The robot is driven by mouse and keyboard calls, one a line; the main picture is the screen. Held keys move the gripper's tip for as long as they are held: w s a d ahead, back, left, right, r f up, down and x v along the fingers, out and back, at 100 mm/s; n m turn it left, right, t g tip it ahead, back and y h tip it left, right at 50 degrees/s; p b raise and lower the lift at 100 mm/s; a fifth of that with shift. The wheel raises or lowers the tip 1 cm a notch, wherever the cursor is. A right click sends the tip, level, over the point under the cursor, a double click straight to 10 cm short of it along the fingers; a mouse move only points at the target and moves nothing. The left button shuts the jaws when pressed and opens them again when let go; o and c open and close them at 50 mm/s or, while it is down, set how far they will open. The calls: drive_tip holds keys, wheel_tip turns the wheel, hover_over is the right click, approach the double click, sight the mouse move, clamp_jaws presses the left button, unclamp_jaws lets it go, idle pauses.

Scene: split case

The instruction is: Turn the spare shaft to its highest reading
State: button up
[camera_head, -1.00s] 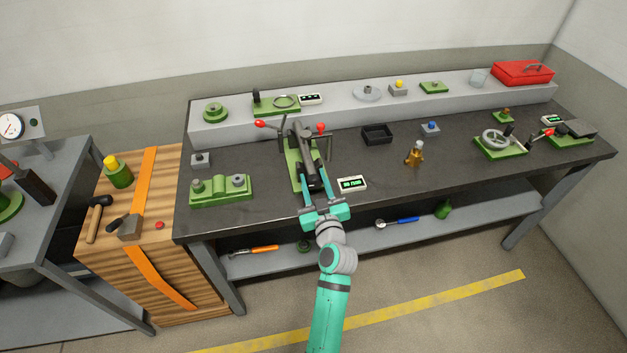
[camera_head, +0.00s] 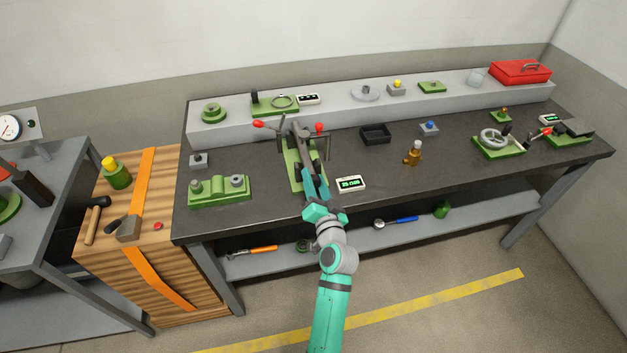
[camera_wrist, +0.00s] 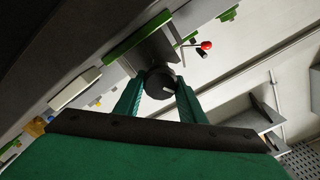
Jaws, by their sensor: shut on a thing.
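A fixture on a green base plate (camera_head: 291,168) stands on the dark bench, with a dark shaft running toward me. The dark round end of the shaft (camera_wrist: 160,82), with a small pale mark on its face, shows in the wrist view. My gripper (camera_head: 312,182) is shut on this end, one finger on each side. A small white readout (camera_head: 351,184) with green digits lies just right of the fixture; its digits are too small to read surely. My fingers hide part of the shaft in the head view.
Red-knobbed levers (camera_head: 319,127) stand at the fixture's far end. A green twin-post block (camera_head: 219,190) is to the left, a black tray (camera_head: 375,134) and a brass piece (camera_head: 413,155) to the right. The bench front between readout and handwheel (camera_head: 494,139) is mostly clear.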

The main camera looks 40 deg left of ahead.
drive_tip(key=m, duration=0.6)
drive_tip(key=shift+w+d+f, duration=0.1)
drive_tip(key=shift+f, duration=0.05)
drive_tip(key=shift+m, duration=0.3)
drive_tip(key=o, duration=1)
drive_tip(key=shift+o, duration=0.2)
drive_tip(key=v, duration=1)
drive_tip(key=shift+s+d, duration=0.25)
drive_tip(key=shift+s, duration=0.1)
